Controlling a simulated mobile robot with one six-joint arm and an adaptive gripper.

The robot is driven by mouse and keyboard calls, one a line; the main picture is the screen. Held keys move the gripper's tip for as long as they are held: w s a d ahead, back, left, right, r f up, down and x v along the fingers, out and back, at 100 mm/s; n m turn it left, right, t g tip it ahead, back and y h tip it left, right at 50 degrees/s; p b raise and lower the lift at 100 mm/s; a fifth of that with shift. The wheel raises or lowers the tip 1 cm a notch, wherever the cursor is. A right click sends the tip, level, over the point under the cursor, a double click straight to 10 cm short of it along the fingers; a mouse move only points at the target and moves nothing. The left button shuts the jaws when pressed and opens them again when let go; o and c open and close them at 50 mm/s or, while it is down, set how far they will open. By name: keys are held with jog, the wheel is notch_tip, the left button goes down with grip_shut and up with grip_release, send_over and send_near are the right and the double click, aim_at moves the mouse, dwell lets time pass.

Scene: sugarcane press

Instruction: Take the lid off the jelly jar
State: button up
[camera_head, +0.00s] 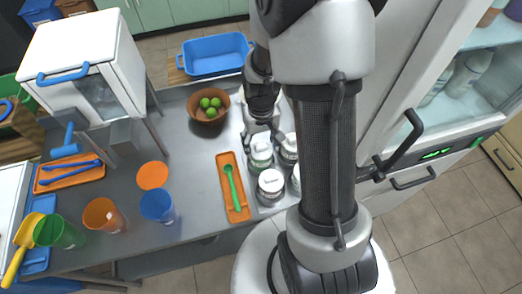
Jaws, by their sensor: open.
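Several glass jars with pale lids stand close together on the steel counter, partly behind my arm: a front jar (271,184), a jar behind it (261,152) and one to the right (289,147). Another at the right edge is mostly hidden by my arm. I cannot tell which is the jelly jar; labels are too small to read. My gripper (262,131) is open and points down above the back of the jar group. A pale shape shows between its fingers, and I cannot tell whether they touch it.
An orange tray (224,161) with a green spoon (233,187) lies left of the jars. A brown bowl of limes (208,116) and a blue tub (216,69) stand behind. Orange (104,215) and blue (158,206) cups stand front left. A fridge with an open door is at right.

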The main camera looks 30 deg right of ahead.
jog(key=shift+r, duration=0.1)
jog(key=shift+c, duration=0.2)
jog(key=c, duration=0.8)
jog(key=shift+c, duration=0.2)
